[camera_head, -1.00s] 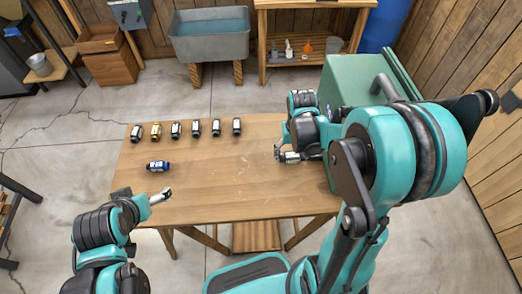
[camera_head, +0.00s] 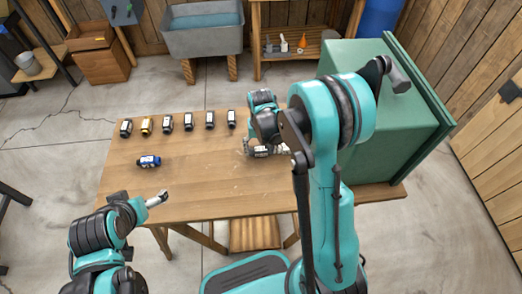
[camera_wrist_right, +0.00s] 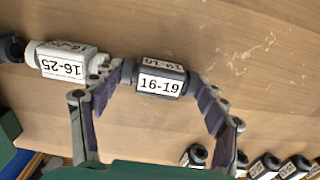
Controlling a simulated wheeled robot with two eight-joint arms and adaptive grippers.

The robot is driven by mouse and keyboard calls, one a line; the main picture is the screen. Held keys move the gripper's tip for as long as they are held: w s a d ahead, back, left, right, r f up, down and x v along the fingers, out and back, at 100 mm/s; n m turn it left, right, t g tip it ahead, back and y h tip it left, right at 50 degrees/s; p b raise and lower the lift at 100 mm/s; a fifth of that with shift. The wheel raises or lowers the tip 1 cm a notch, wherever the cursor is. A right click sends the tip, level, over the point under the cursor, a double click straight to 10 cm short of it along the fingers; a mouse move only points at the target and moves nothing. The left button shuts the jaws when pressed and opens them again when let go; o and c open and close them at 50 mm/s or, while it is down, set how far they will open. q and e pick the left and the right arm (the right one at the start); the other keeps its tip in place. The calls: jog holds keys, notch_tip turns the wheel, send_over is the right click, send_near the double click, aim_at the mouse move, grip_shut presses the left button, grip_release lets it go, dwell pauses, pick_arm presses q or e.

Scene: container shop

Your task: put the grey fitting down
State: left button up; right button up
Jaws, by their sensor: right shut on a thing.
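My right gripper (camera_wrist_right: 162,74) is shut on a dark grey fitting (camera_wrist_right: 161,86) with a white label reading 16-19. In the head view the right gripper (camera_head: 258,148) is low over the right part of the wooden table (camera_head: 205,185); I cannot tell whether the fitting touches the top. A whitish fitting (camera_wrist_right: 62,61) labelled 16-25 lies close beside the left finger in the wrist view, with a black end beyond it. My left gripper (camera_head: 157,198) is at the table's front left edge with no visible object; its finger gap is too small to judge.
A large green cabinet (camera_head: 385,150) stands at the right. The table's middle is clear.

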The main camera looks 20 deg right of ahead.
jog(key=shift+r, duration=0.1)
jog(key=shift+f, duration=0.3)
jog(key=o, duration=0.9)
jog(key=shift+r, duration=0.1)
